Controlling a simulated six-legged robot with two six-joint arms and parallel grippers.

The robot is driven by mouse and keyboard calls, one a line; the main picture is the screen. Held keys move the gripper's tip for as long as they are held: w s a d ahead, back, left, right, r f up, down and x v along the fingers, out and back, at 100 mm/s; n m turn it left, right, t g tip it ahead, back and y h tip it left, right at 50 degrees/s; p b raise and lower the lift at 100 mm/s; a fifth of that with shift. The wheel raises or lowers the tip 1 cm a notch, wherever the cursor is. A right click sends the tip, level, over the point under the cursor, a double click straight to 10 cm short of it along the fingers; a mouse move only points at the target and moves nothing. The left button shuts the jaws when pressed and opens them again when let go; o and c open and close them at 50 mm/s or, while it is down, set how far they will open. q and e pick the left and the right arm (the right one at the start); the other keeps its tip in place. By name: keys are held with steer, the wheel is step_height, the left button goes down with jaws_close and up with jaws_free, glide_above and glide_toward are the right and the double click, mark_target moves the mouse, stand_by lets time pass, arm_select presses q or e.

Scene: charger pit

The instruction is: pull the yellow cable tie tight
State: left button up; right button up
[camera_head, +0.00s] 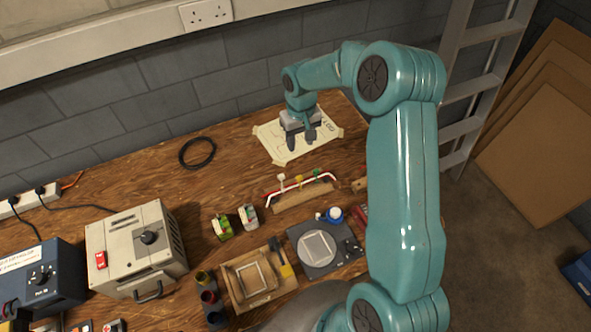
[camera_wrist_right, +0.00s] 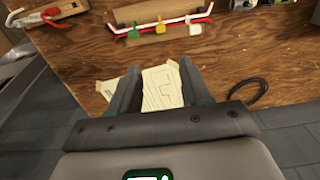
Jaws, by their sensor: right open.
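The yellow cable tie (camera_head: 299,179) is the middle one of three ties around a red and a white wire on a wooden block (camera_head: 305,197). It also shows in the right wrist view (camera_wrist_right: 158,28), between the green tie (camera_wrist_right: 133,33) and the white tie (camera_wrist_right: 195,29). My right gripper (camera_head: 301,141) is open and empty over the taped paper sheet, behind the block and apart from the ties. Its fingers (camera_wrist_right: 156,82) point toward the block in the wrist view. My left gripper is out of view.
A taped drawing sheet (camera_head: 272,139) lies at the bench's back. A black cable coil (camera_head: 197,152) lies left of it. A grey scale (camera_head: 328,255), a wooden tray (camera_head: 233,285) and small connector boxes (camera_head: 222,228) stand in front. A beige power unit (camera_head: 135,250) stands left.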

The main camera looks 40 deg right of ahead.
step_height(320, 180, down, 4)
steer(key=a+f, duration=0.1)
steer(key=b, duration=0.2)
glide_above(299, 177)
steer(key=f, duration=0.4)
steer(key=shift+s+d+f, duration=0.15)
steer(key=shift+s, duration=0.05)
steer(key=f, duration=0.2)
steer(key=f+b, duration=0.2)
steer(key=f, duration=0.1)
steer(key=shift+a+f, duration=0.25)
steer(key=shift+f, duration=0.1)
steer(key=shift+w+d+f, duration=0.1)
steer(key=shift+d+f, duration=0.1)
steer(key=shift+f, duration=0.25)
steer(key=shift+w, duration=0.1)
steer(key=shift+a+r, duration=0.1)
steer(key=shift+a, duration=0.1)
steer(key=shift+d, duration=0.1)
jaws_close()
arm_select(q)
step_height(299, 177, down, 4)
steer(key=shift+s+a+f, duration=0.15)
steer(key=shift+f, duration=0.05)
